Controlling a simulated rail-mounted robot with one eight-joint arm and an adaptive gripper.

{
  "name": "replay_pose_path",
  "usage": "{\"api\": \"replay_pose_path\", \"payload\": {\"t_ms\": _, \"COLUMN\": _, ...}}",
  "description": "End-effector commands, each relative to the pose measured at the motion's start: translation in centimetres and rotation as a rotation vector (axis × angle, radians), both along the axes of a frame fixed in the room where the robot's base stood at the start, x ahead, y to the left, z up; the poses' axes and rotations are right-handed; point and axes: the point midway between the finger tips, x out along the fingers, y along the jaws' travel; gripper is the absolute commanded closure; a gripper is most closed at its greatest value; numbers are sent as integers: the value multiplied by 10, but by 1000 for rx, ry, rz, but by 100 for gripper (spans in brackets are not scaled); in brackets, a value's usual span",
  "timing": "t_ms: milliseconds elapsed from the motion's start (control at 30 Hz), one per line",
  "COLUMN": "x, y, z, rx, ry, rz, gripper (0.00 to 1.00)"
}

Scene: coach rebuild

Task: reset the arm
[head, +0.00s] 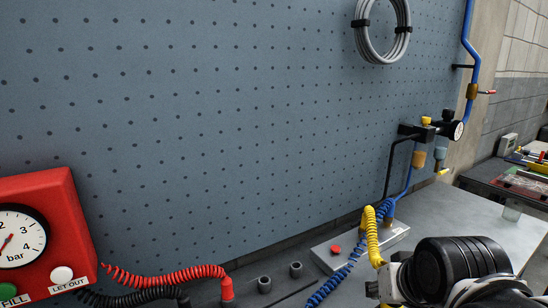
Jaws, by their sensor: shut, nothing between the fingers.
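Part of my arm (462,272) shows at the bottom right of the head view, as a black ribbed round housing with a light grey piece at its left. It stands in front of the grey bench top and hides part of it. My gripper and its fingers do not show in this view.
A red box (52,230) with a bar gauge and buttons stands at the left. Red (165,275), black and blue (345,268) coiled hoses cross the bench. A perforated blue-grey panel (220,120) stands behind.

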Motion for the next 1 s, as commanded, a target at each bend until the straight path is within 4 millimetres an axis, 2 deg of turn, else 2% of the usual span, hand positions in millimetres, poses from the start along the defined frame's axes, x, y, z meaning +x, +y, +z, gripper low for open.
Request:
{"api": "replay_pose_path", "payload": {"t_ms": 100, "x": -23, "y": -1, "z": -6, "rx": -28, "ry": 9, "rz": 29, "gripper": 100}}
{"api": "replay_pose_path", "payload": {"t_ms": 300, "x": -44, "y": -2, "z": -13, "rx": -59, "ry": 19, "rz": 59, "gripper": 100}}
{"api": "replay_pose_path", "payload": {"t_ms": 1000, "x": -47, "y": -2, "z": -14, "rx": -65, "ry": 21, "rz": 64, "gripper": 100}}
